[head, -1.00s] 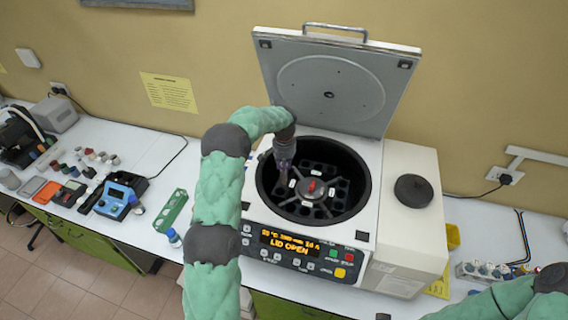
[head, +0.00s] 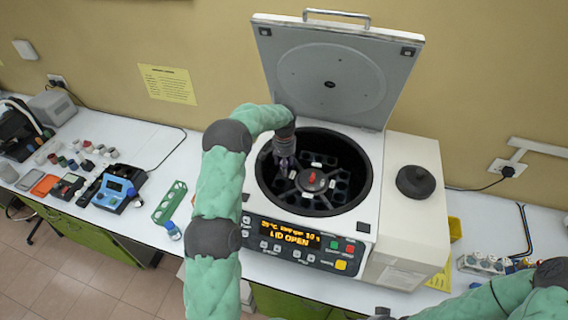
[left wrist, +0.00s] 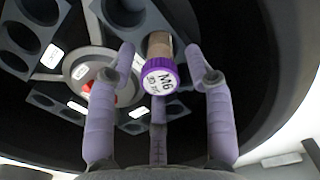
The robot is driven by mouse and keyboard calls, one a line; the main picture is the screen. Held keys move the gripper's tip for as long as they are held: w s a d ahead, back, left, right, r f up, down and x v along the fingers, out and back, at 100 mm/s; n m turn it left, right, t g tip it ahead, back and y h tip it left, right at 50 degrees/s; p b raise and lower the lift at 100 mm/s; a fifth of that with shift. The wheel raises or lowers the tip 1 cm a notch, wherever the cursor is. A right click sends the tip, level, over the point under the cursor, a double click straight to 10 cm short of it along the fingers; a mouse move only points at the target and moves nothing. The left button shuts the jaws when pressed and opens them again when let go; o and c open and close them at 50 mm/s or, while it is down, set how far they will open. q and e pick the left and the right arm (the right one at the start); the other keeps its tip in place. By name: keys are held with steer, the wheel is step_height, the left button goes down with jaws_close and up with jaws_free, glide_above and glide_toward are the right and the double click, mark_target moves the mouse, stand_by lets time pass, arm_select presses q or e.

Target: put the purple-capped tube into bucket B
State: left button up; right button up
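The purple-capped tube (left wrist: 160,76) shows in the left wrist view, its cap marked M6 facing the camera and its brownish body pointing away into the centrifuge. Whether its lower end sits in a hole is unclear. In the head view, my left gripper (head: 285,162) reaches down into the left part of the open centrifuge bowl. The rotor (head: 312,180) has several grey buckets with small white labels; I cannot read which is B. My right gripper (head: 381,314) barely shows at the bottom edge.
The centrifuge lid (head: 328,80) stands open behind the bowl; the display reads LID OPEN. A green rack (head: 170,201) and a blue-capped bottle (head: 172,230) stand left of the centrifuge. A blue device (head: 116,194) and loose caps lie farther left.

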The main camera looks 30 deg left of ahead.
stand_by(0.3)
arm_select(q)
step_height(320, 180, up, 12)
stand_by(0.5)
